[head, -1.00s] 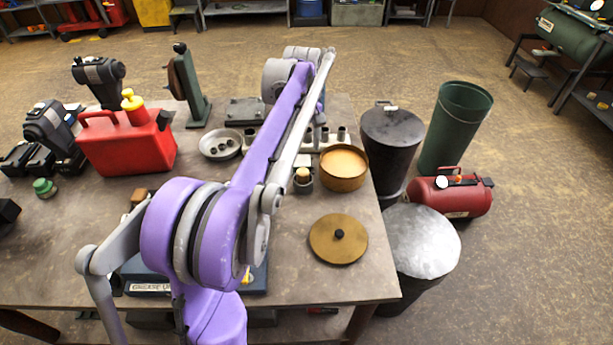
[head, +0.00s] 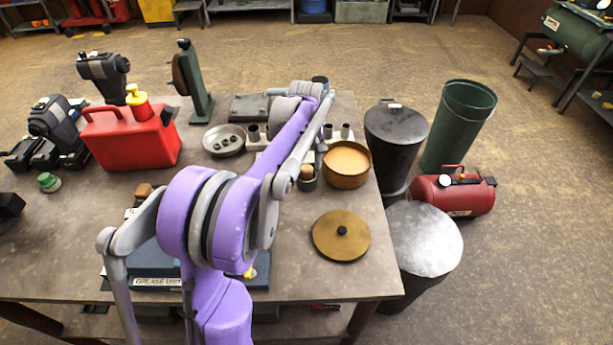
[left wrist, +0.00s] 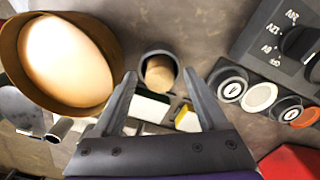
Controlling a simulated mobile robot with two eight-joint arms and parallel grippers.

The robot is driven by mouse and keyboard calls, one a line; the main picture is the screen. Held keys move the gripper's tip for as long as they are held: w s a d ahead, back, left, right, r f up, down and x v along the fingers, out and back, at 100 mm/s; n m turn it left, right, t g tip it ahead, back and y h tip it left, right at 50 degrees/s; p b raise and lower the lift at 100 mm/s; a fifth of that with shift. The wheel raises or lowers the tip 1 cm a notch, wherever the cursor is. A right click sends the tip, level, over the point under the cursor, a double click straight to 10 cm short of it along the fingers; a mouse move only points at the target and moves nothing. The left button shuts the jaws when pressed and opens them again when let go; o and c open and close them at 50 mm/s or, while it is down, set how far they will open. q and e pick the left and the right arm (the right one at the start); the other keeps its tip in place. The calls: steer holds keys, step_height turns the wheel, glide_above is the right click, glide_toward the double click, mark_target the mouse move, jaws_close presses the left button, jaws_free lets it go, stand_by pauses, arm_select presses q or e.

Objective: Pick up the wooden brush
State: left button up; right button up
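What I take to be the wooden brush (head: 307,170) stands in a small dark cup (head: 308,183), with only its rounded tan wooden top showing. In the left wrist view the wooden top (left wrist: 159,73) shows inside the round cup rim (left wrist: 145,61). My left gripper (left wrist: 160,75) is open and empty, its two fingers apart with the cup seen between and beyond their tips. In the head view my own purple arm hides that gripper. The brush's lower part is hidden in the cup. My right gripper is in neither view.
A brass pot of tan stuff (head: 347,164) stands close beside the cup, with a brass lid (head: 341,234) nearby. A blue grease unit (head: 154,262), a metal bowl (head: 224,140) and a red can (head: 131,137) are on the table. A panel with knobs (left wrist: 275,65) lies right in the wrist view.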

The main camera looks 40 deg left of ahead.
mark_target(307, 168)
arm_select(q)
jaws_close()
step_height(307, 168, up, 10)
stand_by(0.6)
